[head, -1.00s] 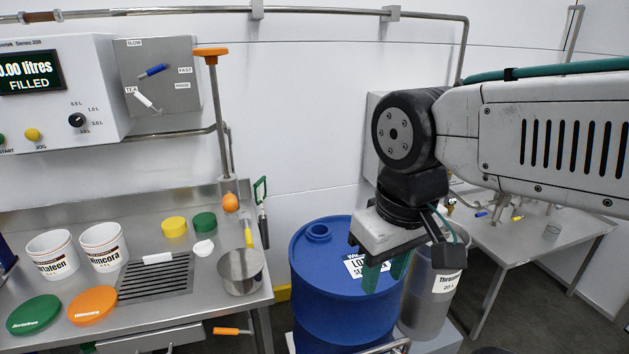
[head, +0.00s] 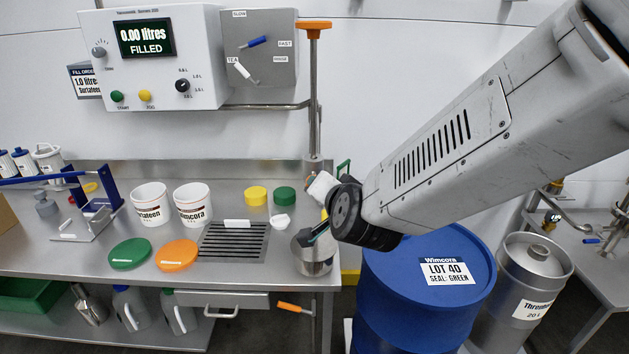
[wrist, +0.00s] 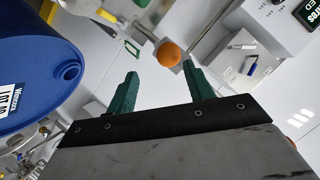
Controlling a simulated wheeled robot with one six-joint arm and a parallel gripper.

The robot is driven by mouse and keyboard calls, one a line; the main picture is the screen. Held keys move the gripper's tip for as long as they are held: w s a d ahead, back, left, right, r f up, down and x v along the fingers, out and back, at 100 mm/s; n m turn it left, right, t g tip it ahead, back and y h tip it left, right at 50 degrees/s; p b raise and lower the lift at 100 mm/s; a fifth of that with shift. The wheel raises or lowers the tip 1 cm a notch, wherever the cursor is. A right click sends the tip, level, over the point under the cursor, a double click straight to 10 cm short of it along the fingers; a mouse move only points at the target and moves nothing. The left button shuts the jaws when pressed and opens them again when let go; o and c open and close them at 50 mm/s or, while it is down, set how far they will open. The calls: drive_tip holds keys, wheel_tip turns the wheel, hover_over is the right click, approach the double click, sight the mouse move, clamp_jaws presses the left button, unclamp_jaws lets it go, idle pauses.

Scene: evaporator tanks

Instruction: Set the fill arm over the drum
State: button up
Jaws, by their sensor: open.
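The blue drum (head: 410,312) stands on the floor right of the bench, with a Wimcora lot label on top. In the wrist view the drum (wrist: 35,60) is at the left, with a round bung opening. A steel upright post (head: 313,110) with an orange top handle (head: 314,25) rises from the bench's right end. My gripper (wrist: 158,82) is open and empty, with green fingers, apart from the knob.
A steel pot (head: 313,262) is at the bench's right end, below my gripper. White tubs (head: 152,204), lids (head: 178,254) and a drain grate (head: 234,243) lie to the left. A grey keg (head: 525,285) stands right of the drum.

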drive_tip(key=w+m+t+h, duration=0.1)
drive_tip(key=w, duration=0.1)
drive_tip(key=w+a+f+m+t+h, duration=0.1)
drive_tip(key=w+t, duration=0.1)
drive_tip(key=w, duration=0.1)
drive_tip(key=w+a+m+t+h, duration=0.1)
drive_tip(key=w, duration=0.1)
drive_tip(key=shift+w+a+f+m+t+h, duration=0.2)
drive_tip(key=shift+f+m+t+h, duration=0.1)
drive_tip(key=shift+f+h, duration=0.1)
idle(0.3)
clamp_jaws()
